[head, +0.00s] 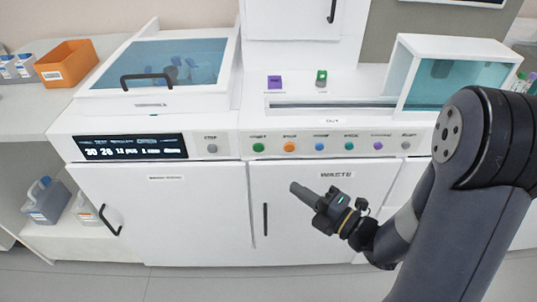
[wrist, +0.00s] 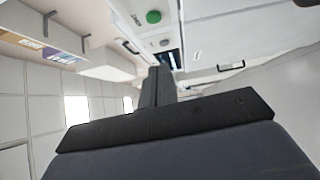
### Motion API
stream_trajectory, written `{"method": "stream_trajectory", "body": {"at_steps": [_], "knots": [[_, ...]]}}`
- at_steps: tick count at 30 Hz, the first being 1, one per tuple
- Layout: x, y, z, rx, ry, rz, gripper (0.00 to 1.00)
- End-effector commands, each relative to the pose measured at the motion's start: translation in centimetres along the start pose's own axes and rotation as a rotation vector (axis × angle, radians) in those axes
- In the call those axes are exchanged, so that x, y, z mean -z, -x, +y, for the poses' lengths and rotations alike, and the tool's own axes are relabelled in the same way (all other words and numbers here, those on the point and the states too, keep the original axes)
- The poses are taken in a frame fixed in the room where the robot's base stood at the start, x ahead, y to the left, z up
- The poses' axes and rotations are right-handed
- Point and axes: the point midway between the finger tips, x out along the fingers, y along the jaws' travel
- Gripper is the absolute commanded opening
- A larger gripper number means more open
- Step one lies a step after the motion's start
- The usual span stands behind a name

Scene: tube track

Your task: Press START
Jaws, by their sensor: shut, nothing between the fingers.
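A row of round buttons runs along the front panel of the white machine (head: 200,120). The green button (head: 258,147) is at the left end of the coloured row; its small label is too blurred to read. It also shows at the top of the wrist view (wrist: 153,17). My gripper (head: 293,187) is shut and empty. It is in front of the cabinet doors, below and right of the green button in the head view, and apart from the panel. In the wrist view my fingers (wrist: 155,75) point toward the machine front.
A grey button (head: 212,148) sits left of the green one, beside a dark display (head: 132,147). An orange button (head: 289,146) is close on the right, followed by several others. Door handles (head: 265,219) stick out below. The floor in front is clear.

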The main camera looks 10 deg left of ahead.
Motion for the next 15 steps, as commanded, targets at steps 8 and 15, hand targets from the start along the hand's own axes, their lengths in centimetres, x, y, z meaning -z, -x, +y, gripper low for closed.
{"method": "stream_trajectory", "body": {"at_steps": [8, 15], "knots": [[0.0, -0.5, 0.0, 0.001, -0.001, 0.0, 0.0], [0.1, -3.4, 0.1, 0.002, -0.002, 0.004, 0.0]]}}
